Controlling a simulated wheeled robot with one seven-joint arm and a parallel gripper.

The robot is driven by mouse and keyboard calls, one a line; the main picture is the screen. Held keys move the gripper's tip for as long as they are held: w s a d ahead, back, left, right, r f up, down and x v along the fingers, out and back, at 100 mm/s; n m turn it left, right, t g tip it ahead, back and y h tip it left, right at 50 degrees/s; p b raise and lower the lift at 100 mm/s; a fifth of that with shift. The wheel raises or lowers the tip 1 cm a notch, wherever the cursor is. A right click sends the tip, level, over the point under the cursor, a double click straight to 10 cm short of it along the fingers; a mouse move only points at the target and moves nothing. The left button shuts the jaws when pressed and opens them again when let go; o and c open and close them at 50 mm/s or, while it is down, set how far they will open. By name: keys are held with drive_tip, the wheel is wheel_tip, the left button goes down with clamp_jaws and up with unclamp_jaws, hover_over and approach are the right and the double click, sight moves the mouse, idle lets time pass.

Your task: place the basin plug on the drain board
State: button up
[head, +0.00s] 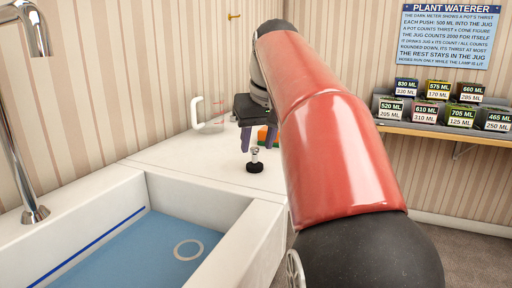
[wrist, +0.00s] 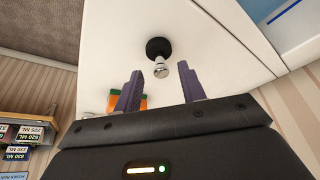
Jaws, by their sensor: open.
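The basin plug (head: 254,163), with a black base and a chrome knob, stands upright on the white surface (head: 185,165) beside the basin, which looks like the drain board. My gripper (head: 258,145) is open above the plug, its purple fingers pointing down. In the wrist view the plug (wrist: 158,50) lies just beyond the fingertips (wrist: 160,72), with its knob toward the gap between them. Nothing is held, and I see no contact between fingers and plug.
The basin (head: 265,225) holds blue water with a pale ring in it, and a chrome tap (head: 35,213) stands at left. A shelf (head: 450,133) of labelled boxes is at right.

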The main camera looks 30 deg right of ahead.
drive_tip(key=p+v, duration=0.2)
drive_tip(key=v, duration=0.6)
drive_tip(key=shift+s+r, duration=0.15)
drive_tip(key=shift+r, duration=0.2)
drive_tip(key=shift+s, duration=0.15)
